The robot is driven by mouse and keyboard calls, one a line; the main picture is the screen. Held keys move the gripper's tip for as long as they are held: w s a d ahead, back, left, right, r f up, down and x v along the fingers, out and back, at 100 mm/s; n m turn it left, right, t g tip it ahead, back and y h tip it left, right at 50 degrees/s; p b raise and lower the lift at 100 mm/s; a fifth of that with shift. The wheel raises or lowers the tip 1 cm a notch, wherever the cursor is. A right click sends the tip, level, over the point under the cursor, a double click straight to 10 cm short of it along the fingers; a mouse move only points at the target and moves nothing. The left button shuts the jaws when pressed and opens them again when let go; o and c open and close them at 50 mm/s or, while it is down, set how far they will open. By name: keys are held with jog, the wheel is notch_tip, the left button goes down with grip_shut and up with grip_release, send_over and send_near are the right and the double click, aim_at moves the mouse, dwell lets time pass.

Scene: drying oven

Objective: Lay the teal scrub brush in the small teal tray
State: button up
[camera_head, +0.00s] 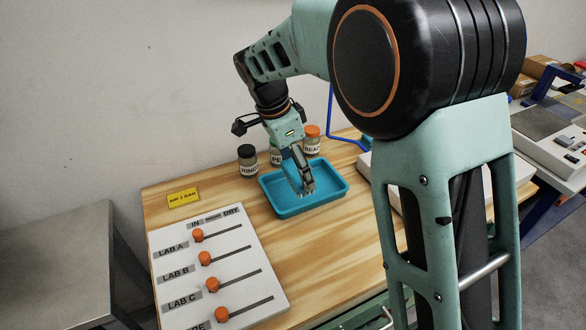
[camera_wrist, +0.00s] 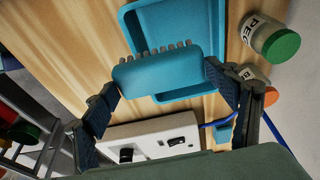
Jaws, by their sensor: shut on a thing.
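The teal scrub brush (camera_wrist: 155,70) is held crosswise between the two fingers of my gripper (camera_head: 303,184) in the wrist view, with its row of bristles toward the tray. In the head view the brush is mostly hidden by the fingers. The small teal tray (camera_head: 339,189) lies on the wooden table, and my gripper is over its inside. In the wrist view the tray (camera_wrist: 216,25) lies behind the brush, which covers part of it. I cannot tell whether the brush touches the tray floor.
Several labelled jars stand behind the tray, one with a black lid (camera_head: 247,160) and one with an orange lid (camera_head: 312,140). A white board with orange sliders (camera_head: 240,262) lies at front left. A yellow sign (camera_head: 182,197) lies behind it. Bare wood shows left of the tray.

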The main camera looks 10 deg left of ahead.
aim_at(286, 165)
jog(key=f, duration=0.1)
jog(key=w+a+f, duration=0.2)
jog(key=shift+w+a+f, duration=0.1)
jog(key=shift+a+f, duration=0.1)
jog(key=shift+f, duration=0.2)
jog(key=shift+w+a+f, duration=0.1)
jog(key=shift+f, duration=1.75)
jog(key=o, duration=1.3)
jog(key=shift+r, duration=0.1)
jog(key=v, duration=1.2)
jog(key=shift+w+r+p, duration=0.15)
jog(key=shift+p, duration=0.15)
